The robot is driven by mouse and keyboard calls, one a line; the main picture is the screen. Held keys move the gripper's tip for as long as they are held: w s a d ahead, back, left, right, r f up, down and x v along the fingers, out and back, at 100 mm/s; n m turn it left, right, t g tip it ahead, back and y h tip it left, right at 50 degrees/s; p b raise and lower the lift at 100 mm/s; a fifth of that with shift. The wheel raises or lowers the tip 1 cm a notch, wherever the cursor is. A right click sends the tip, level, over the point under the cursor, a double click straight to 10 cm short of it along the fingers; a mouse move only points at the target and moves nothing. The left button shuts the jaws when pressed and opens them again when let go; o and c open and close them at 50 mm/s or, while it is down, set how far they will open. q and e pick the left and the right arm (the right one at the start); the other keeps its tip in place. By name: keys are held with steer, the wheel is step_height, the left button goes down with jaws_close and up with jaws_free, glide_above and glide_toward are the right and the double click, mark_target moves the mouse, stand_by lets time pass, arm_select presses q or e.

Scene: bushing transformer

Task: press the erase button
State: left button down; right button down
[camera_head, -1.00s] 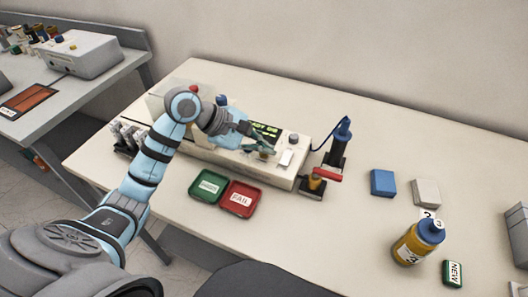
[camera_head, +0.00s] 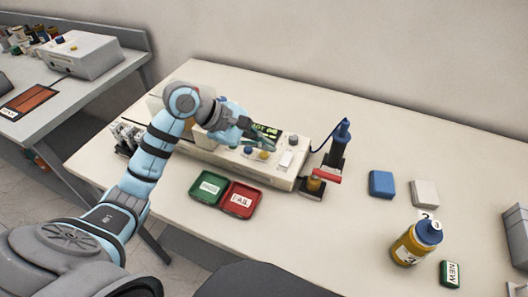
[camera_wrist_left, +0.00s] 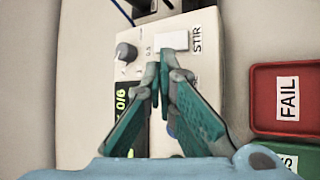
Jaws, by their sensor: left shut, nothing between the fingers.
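The cream bench device (camera_head: 230,155) stands on the table with a dark display (camera_head: 268,131) showing green characters. On its top are a blue button (camera_head: 248,150), a yellow button (camera_head: 263,155), a white square key (camera_head: 286,158) and a dark knob (camera_head: 293,140). In the left wrist view the white key (camera_wrist_left: 172,40) has a STIR label beside it. No erase label is legible. My left gripper (camera_head: 272,145) is shut and empty over the panel, near the display and buttons. Its fingers (camera_wrist_left: 161,68) hide part of the panel in the wrist view. My right gripper is not in view.
A green tray (camera_head: 207,201) and a red FAIL tray (camera_head: 231,213) lie in front of the device. A blue-handled tool in a stand (camera_head: 338,150) is at its right.

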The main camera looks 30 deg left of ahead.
mark_target(264, 156)
arm_select(q)
steer(key=shift+r+p, duration=1.55)
steer(key=shift+r, duration=1)
steer(key=shift+f, duration=0.15)
